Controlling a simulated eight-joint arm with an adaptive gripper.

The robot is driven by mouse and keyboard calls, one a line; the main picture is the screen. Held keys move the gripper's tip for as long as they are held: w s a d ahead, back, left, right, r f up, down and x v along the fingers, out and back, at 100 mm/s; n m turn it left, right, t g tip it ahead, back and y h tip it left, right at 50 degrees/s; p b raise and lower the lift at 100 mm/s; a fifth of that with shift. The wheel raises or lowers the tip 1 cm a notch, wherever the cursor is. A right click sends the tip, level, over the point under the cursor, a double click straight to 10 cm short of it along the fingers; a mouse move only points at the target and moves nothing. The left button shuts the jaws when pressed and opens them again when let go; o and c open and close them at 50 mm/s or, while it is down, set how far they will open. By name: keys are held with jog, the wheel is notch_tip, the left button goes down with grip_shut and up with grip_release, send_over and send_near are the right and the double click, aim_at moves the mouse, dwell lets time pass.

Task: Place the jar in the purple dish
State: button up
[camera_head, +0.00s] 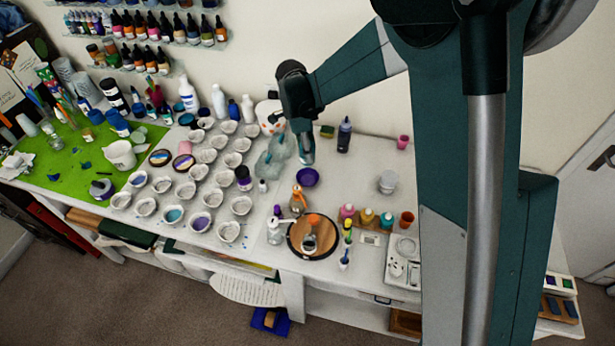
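The purple dish (307,177) sits on the white table, right of the many small cups, and looks empty. A dark jar with a purple band (243,178) stands to its left among the pale cups; I cannot tell for sure that it is the task's jar. A whitish jar or cup (388,182) stands right of the dish. My gripper (306,159) points down, just behind and above the dish in the picture. Its fingers are small and partly merged with the pale background, so I cannot tell whether they are open or hold anything.
Several pale cups (186,190) crowd the table's left half. A round wooden board (315,236) with items stands in front of the dish. Small coloured bottles (366,216) stand at its right. A dark bottle (344,135) stands behind. The table between dish and whitish jar is clear.

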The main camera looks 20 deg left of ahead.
send_over(308, 180)
jog(key=shift+a+f+p, duration=0.1)
jog(key=shift+f+p, duration=0.2)
jog(key=shift+f, duration=2.85)
jog(key=shift+f, duration=0.1)
jog(key=shift+f, duration=1.75)
jog(key=shift+f+b, duration=0.3)
jog(key=shift+f, duration=0.2)
jog(key=o, duration=1.1)
jog(key=shift+r, duration=0.2)
